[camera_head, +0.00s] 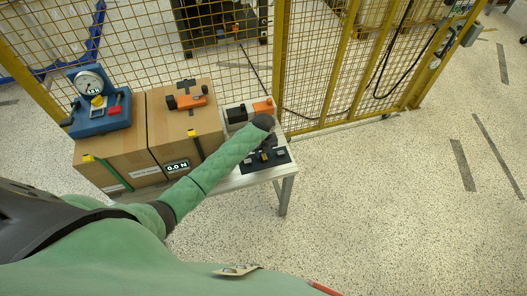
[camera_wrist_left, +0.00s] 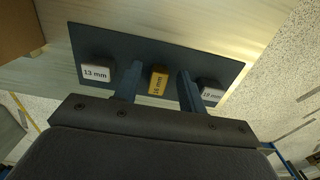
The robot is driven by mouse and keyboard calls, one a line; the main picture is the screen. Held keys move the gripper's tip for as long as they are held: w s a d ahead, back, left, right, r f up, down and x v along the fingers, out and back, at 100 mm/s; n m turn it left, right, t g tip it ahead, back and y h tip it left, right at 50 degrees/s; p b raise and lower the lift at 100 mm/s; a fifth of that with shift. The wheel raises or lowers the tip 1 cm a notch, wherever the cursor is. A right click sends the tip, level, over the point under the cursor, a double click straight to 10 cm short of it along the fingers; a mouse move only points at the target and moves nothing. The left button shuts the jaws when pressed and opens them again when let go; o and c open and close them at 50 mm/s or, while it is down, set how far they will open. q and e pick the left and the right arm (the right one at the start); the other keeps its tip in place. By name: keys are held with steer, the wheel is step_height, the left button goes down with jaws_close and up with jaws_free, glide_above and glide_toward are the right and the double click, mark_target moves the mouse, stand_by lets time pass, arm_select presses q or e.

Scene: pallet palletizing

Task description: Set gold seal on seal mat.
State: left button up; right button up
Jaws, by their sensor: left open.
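The gold seal (camera_wrist_left: 158,82), a small block marked 16 mm, sits on a dark flat mat (camera_wrist_left: 105,42) between two grey seals. One grey seal (camera_wrist_left: 95,71) reads 13 mm; the other (camera_wrist_left: 209,91) seems to read 19 mm. My left gripper (camera_wrist_left: 159,85) is open, with one finger on each side of the gold seal and gaps between. In the head view the dark mat (camera_head: 283,157) lies on the table's near right part, and my left arm partly hides the seals. I cannot tell whether this mat is the seal mat. My right gripper is not in view.
Two cardboard boxes (camera_head: 125,148) stand left of the mat on the pale table (camera_head: 228,184). A blue gauge device (camera_head: 90,100) and an orange-black tool (camera_head: 187,98) lie on them. An orange-black item (camera_head: 262,107) sits behind the mat. Yellow mesh fence (camera_head: 310,60) stands behind.

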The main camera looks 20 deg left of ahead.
arm_select(q)
steer(key=shift+r, duration=0.1)
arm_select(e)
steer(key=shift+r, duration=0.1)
arm_select(q)
steer(key=shift+r, duration=0.15)
step_height(320, 180, up, 12)
steer(key=b, duration=0.4)
steer(key=shift+b, duration=0.3)
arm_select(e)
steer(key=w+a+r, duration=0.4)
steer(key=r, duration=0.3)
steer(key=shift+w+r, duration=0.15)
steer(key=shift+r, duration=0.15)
